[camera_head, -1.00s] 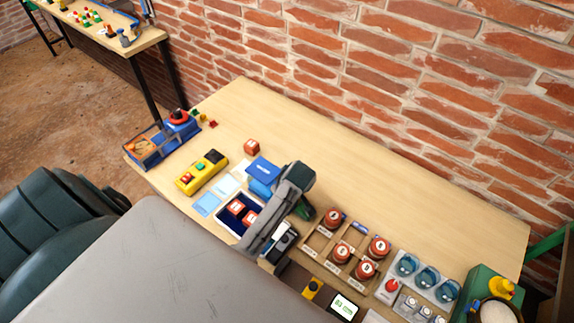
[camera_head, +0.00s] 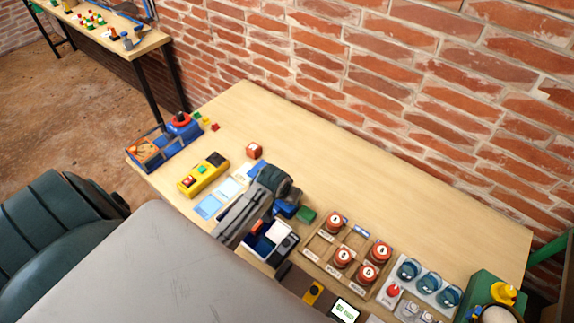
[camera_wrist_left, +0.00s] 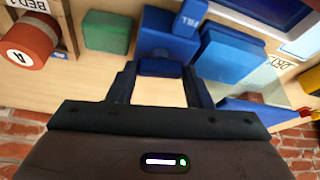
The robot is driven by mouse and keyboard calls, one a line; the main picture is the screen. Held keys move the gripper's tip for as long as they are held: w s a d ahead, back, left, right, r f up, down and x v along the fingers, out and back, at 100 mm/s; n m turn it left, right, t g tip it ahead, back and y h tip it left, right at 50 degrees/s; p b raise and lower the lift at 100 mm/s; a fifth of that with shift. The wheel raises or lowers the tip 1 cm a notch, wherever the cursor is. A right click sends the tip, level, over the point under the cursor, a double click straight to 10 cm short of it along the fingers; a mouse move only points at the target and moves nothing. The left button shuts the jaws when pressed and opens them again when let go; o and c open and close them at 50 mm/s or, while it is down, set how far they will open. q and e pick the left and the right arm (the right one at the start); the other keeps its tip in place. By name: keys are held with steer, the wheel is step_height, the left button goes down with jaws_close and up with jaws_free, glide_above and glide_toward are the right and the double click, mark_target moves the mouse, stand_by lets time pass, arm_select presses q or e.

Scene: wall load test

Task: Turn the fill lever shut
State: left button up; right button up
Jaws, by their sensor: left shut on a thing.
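My left gripper (camera_wrist_left: 160,78) is shut on a small blue piece (camera_wrist_left: 160,67), which looks like the handle of the blue fill lever (camera_wrist_left: 165,42). A raised blue part marked FILL (camera_wrist_left: 190,18) stands beside it in the left wrist view. In the head view my left gripper (camera_head: 272,182) is over the middle of the table and hides most of the lever. Some blue (camera_head: 286,208) shows just right of it. I cannot tell the lever's exact angle. My right gripper is in neither view.
A green block (camera_head: 306,215) lies right of the gripper, near a wooden rack (camera_head: 325,252) with red-capped jars. A yellow control box (camera_head: 202,175) and red cube (camera_head: 254,150) are to the left. The brick wall (camera_head: 400,100) runs behind. The table's back strip is clear.

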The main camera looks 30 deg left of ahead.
arm_select(q)
steer(key=shift+a+m+h, duration=0.1)
steer(key=shift+m+h, duration=0.4)
steer(key=shift+m, duration=0.6)
steer(key=o, duration=1)
